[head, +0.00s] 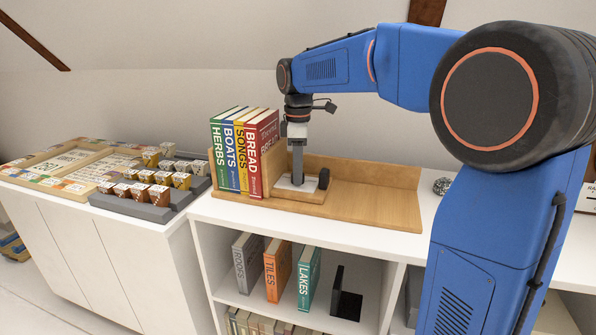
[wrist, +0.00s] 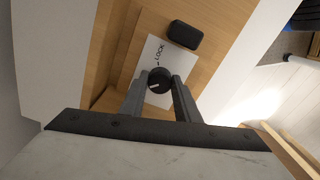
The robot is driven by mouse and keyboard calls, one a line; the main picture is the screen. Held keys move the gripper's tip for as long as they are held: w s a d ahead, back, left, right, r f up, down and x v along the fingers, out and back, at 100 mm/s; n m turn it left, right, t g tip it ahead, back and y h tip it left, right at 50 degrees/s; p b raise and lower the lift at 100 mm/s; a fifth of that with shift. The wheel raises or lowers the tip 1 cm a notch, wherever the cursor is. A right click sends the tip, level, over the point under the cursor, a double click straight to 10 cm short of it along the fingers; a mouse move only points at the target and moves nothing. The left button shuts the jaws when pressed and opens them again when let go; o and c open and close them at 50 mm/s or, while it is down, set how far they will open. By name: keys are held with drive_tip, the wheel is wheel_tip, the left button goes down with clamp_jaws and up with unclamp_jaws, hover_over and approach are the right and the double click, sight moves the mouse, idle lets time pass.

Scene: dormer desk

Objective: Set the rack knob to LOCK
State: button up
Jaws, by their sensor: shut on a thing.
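The round black rack knob (wrist: 160,78) sits on a white plate (wrist: 150,60) in the wrist view. The plate carries the word LOCK and a short tick above the knob. A white line on the knob lies at its lower left, away from the LOCK tick. My gripper (wrist: 159,84) is shut on the knob, one finger on each side. In the head view, my gripper (head: 297,183) points straight down at the white plate (head: 285,184) on the wooden rack (head: 370,205); the knob is hidden there by the fingers.
A black block (wrist: 185,34) stands close to the plate; it also shows in the head view (head: 324,178). Upright books (head: 243,150) stand directly left of my gripper. The rack's right part is bare. A tray of small blocks (head: 150,190) lies farther left.

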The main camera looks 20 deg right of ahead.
drive_tip(key=m, duration=0.4)
drive_tip(key=shift+m, duration=0.3)
drive_tip(key=m, duration=1)
drive_tip(key=shift+m, duration=0.4)
drive_tip(key=m, duration=0.4)
drive_tip(key=shift+r+m, duration=0.1)
drive_tip(key=shift+m, duration=0.2)
drive_tip(key=o, duration=1)
drive_tip(key=shift+o, duration=0.2)
